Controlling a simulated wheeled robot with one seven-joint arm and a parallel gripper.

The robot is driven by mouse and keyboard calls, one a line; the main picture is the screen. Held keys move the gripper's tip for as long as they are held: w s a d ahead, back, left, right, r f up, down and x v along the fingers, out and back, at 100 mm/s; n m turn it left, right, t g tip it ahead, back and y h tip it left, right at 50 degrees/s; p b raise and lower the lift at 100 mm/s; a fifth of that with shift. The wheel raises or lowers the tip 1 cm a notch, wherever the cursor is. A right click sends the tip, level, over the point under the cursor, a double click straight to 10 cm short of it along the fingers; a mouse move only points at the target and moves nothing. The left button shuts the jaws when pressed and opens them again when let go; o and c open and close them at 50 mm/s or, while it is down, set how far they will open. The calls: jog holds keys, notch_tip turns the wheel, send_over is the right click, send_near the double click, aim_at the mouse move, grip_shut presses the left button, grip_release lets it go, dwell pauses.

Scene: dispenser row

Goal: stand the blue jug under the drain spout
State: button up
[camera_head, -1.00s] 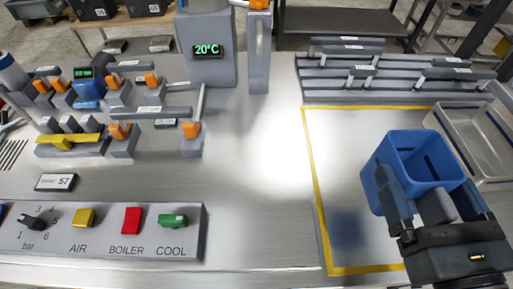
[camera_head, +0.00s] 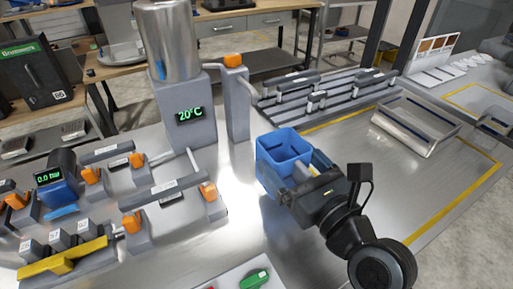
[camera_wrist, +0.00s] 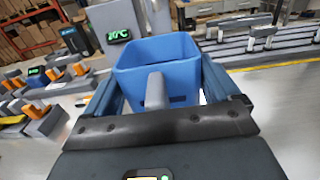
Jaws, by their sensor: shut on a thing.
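My gripper (camera_head: 298,177) is shut on the blue jug (camera_head: 277,170) and holds it upright, open top up. In the wrist view the jug (camera_wrist: 160,52) sits between the two fingers, with a grey handle-like piece (camera_wrist: 155,92) toward me. The jug's inside looks empty where it shows. Behind the jug stands a grey post (camera_head: 237,110) with an orange cap (camera_head: 232,60). A thin grey pipe (camera_head: 246,87) slants down from the post toward the jug, apparently the drain spout. Whether the jug's base touches the bench is hidden.
A silver tank on a grey block with a 20°C display (camera_head: 190,115) stands left of the post. Valves with orange handles (camera_head: 208,192) lie left. A grey slotted rack (camera_head: 320,92) is behind right.

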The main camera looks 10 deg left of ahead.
aim_at(293, 179)
jog(key=shift+w+a+f, duration=0.6)
jog(key=shift+w+a, duration=0.45)
jog(key=shift+w, duration=0.55)
jog(key=shift+w+a+f, duration=0.55)
jog(key=shift+w+a, duration=0.5)
jog(key=shift+w, duration=0.6)
jog(key=shift+w+a+f, duration=0.6)
jog(key=shift+w+a, duration=0.45)
jog(key=shift+w, duration=0.55)
jog(key=shift+f, duration=0.1)
jog(key=o, duration=0.8)
jog(key=shift+s+d, duration=0.1)
jog(key=b+v, duration=0.1)
jog(key=v, duration=1.1)
